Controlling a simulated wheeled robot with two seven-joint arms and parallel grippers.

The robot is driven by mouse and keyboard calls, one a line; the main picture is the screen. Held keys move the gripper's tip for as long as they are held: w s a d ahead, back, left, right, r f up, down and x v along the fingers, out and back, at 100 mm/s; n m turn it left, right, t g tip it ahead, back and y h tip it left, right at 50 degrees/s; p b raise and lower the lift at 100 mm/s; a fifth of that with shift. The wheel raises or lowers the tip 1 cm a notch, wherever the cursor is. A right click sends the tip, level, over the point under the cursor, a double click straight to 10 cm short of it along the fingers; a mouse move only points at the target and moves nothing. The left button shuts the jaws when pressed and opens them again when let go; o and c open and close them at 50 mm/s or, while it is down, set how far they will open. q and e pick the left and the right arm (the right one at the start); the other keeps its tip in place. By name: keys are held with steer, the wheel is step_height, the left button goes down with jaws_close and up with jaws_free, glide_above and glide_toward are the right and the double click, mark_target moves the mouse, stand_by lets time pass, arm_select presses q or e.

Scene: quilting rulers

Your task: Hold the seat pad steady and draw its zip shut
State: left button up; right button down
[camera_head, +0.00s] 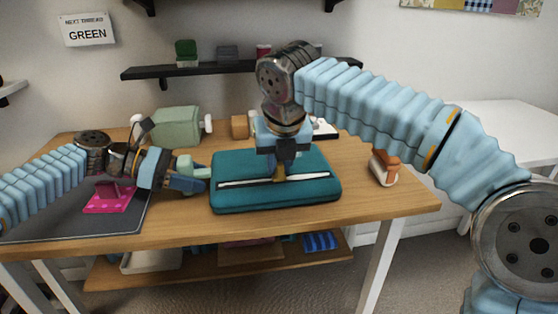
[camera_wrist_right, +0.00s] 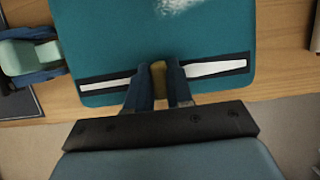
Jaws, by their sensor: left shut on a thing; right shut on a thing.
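The teal seat pad (camera_head: 240,198) lies flat on the wooden table. A dark zip band with a white strip (camera_head: 240,183) runs along its front part; white shows on both sides of the pull. My right gripper (camera_head: 279,172) comes from above and is shut on the tan zip pull (camera_wrist_right: 158,76), near the middle of the band. My left gripper (camera_head: 200,178) is at the pad's left edge, shut on a pale green piece (camera_wrist_right: 28,53). I cannot tell whether that piece is joined to the pad. The pad's far middle is hidden by my right gripper in the head view.
A pale green machine (camera_head: 177,127) stands behind left. A pink object (camera_head: 110,198) sits on a dark mat (camera_head: 120,220) under my left arm. An orange-and-white object (camera_head: 385,167) stands at the right. The table front is clear. A shelf (camera_head: 165,71) hangs behind.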

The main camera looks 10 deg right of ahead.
steer(key=d, duration=1)
steer(key=shift+d, duration=0.3)
steer(key=c, duration=1.1)
jaws_free()
steer(key=shift+a, duration=0.1)
steer(key=shift+r, duration=0.2)
steer(key=v, duration=1.1)
steer(key=shift+s+r, duration=0.2)
steer(key=shift+r, duration=0.05)
